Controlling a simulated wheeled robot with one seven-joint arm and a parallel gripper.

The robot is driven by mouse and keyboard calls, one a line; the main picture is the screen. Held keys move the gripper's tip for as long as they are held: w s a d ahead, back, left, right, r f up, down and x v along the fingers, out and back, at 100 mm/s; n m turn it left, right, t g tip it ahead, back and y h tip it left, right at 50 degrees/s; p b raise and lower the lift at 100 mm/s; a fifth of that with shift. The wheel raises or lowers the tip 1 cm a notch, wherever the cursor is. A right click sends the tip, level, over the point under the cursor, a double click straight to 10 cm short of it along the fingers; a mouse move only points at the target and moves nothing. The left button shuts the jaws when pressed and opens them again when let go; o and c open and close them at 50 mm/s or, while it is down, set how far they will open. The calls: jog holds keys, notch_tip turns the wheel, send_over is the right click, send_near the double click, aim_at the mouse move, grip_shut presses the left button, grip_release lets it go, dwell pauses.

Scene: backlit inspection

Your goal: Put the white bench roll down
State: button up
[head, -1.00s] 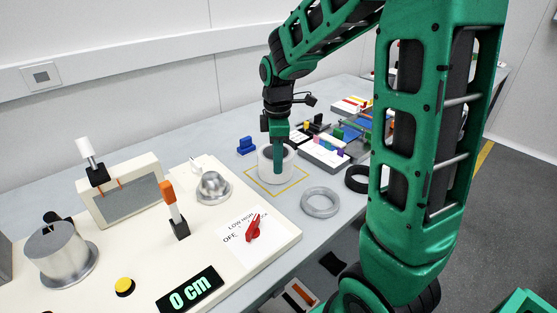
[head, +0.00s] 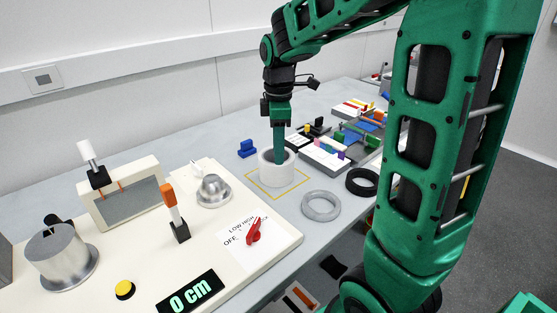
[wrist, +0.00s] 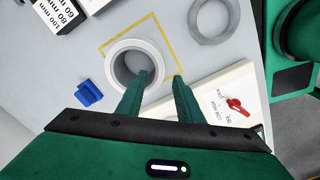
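The white bench roll (head: 277,174) stands upright on the grey bench, inside a yellow square outline (head: 292,184). In the wrist view the roll (wrist: 113,70) shows from above as a thick ring with a dark hole, towards one side of the outline. My gripper (head: 279,163) points down at the roll's rim. In the wrist view its two fingers (wrist: 160,76) are apart, one tip over the hole and the other outside the wall. A gap shows between fingers and wall, so it looks open. The roll's far base edge is hidden.
A grey ring (head: 321,205) and a black ring (head: 362,181) lie to the right. A small blue block (head: 247,149) is behind left. A cream panel (head: 275,245) with a red knob (head: 254,231) is in front left. Trays of coloured pieces (head: 325,152) stand behind right.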

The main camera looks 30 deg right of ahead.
notch_tip(320, 180, up, 7)
jog(key=s+d+f+m, duration=0.2)
jog(key=s+f+m, duration=0.1)
jog(key=s+m, duration=0.3)
jog(key=s+d+f+m, duration=0.2)
jog(key=s+m, duration=0.4)
jog(key=s, duration=0.5)
jog(key=s+d+f+m, duration=0.3)
jog(key=s+f+m, duration=0.1)
jog(key=s+m, duration=0.3)
jog(key=shift+s, duration=1.05)
jog(key=shift+a+f, duration=0.1)
jog(key=shift+w+f, duration=0.25)
jog(key=shift+w, duration=0.3)
